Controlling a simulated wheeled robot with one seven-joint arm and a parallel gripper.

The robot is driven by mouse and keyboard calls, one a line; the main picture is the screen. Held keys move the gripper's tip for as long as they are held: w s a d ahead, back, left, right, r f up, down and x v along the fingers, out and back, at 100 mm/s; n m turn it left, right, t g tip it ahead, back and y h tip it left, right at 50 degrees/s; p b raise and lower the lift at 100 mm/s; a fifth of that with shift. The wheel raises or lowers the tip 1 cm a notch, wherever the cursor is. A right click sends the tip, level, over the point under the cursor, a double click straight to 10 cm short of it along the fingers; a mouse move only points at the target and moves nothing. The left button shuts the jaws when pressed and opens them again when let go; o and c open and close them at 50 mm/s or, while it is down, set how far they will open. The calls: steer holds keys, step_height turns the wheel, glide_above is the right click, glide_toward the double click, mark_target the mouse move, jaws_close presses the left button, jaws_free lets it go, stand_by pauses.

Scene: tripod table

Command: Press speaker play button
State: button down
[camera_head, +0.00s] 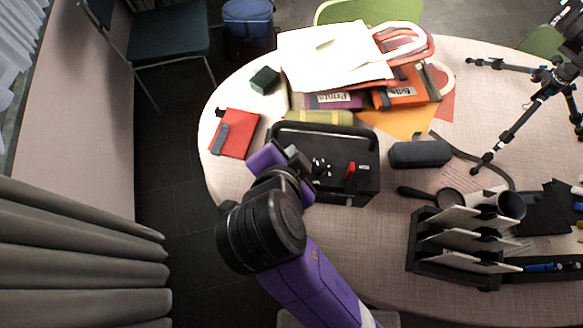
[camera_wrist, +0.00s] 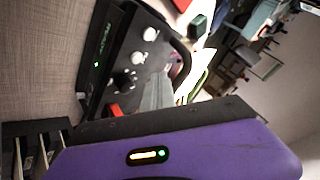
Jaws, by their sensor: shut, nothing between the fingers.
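A black box-shaped speaker (camera_head: 362,152) with a carrying handle stands on the table near my arm. Its top bears several pale knobs (camera_head: 320,167) and a red switch (camera_head: 350,171). In the wrist view the speaker's panel (camera_wrist: 112,82) is close, with knobs (camera_wrist: 150,34), the red switch (camera_wrist: 116,110) and a small green light (camera_wrist: 97,65). I cannot tell which control is the play button. My gripper (camera_head: 297,158) is shut and empty at the speaker's left side, partly over it. Its fingertips are not clear; whether it touches the speaker cannot be told.
A red notebook (camera_head: 234,134) lies at left, folders and papers (camera_head: 335,62) behind. A dark rounded case (camera_head: 420,153) and magnifier (camera_head: 450,197) are right of the speaker. A desk organizer (camera_head: 455,262) stands front right, a tripod (camera_head: 545,85) back right. The table's front middle looks clear.

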steer(key=shift+f+b, duration=0.6)
steer(key=shift+f, duration=0.7)
steer(key=shift+f, duration=0.1)
stand_by(0.9)
steer(key=shift+f, duration=0.3)
steer(key=shift+f+b, duration=0.45)
steer(key=shift+b, duration=0.05)
stand_by(0.6)
steer(key=shift+r, duration=0.1)
steer(key=shift+r+p, duration=0.75)
steer(key=shift+r, duration=0.05)
step_height(320, 180, up, 5)
steer(key=p, duration=0.4)
